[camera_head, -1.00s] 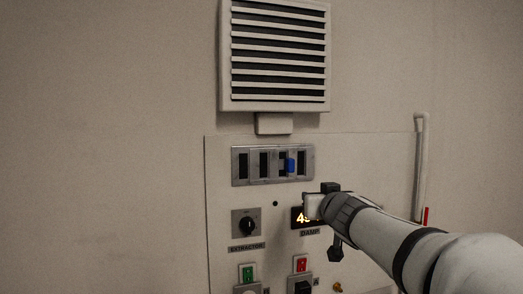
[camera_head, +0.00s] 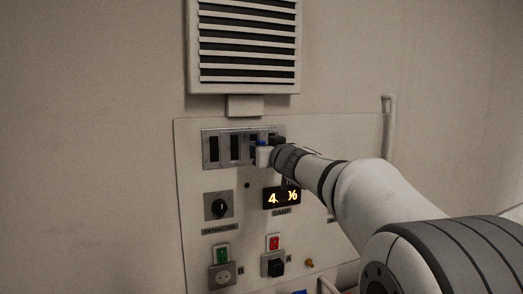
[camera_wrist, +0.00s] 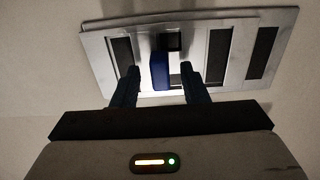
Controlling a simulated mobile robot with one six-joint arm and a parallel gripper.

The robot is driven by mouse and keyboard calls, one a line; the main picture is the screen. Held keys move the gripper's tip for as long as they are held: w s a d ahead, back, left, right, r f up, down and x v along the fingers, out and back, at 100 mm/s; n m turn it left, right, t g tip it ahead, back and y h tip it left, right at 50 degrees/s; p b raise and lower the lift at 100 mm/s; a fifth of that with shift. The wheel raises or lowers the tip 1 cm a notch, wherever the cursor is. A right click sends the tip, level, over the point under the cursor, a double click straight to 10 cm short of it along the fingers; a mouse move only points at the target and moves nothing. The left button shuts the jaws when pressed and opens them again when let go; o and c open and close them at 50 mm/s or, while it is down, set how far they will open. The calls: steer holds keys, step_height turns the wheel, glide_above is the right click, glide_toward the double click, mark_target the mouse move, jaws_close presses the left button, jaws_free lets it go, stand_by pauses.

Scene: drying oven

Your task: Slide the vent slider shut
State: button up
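The vent slider is a grey metal plate (camera_head: 211,163) with dark slots on the wall panel; it also shows in the wrist view (camera_wrist: 282,31). A blue knob (camera_wrist: 160,72) stands out from it, and only its top (camera_head: 262,143) shows in the head view. Dark slots are visible to both sides of the knob, so the vent is at least partly open. My gripper (camera_wrist: 158,78) is open, with one finger on each side of the blue knob and small gaps between. In the head view my gripper (camera_head: 263,157) covers the plate's right part.
Below the plate are a black rotary knob (camera_head: 221,207), a lit display (camera_head: 276,198) partly hidden by my arm, and green (camera_head: 222,254) and red (camera_head: 274,243) switches. A louvred grille (camera_head: 246,45) is above. A vertical pipe (camera_head: 388,140) stands to the right.

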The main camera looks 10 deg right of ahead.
steer(key=shift+c, duration=0.2)
jaws_close()
stand_by(0.4)
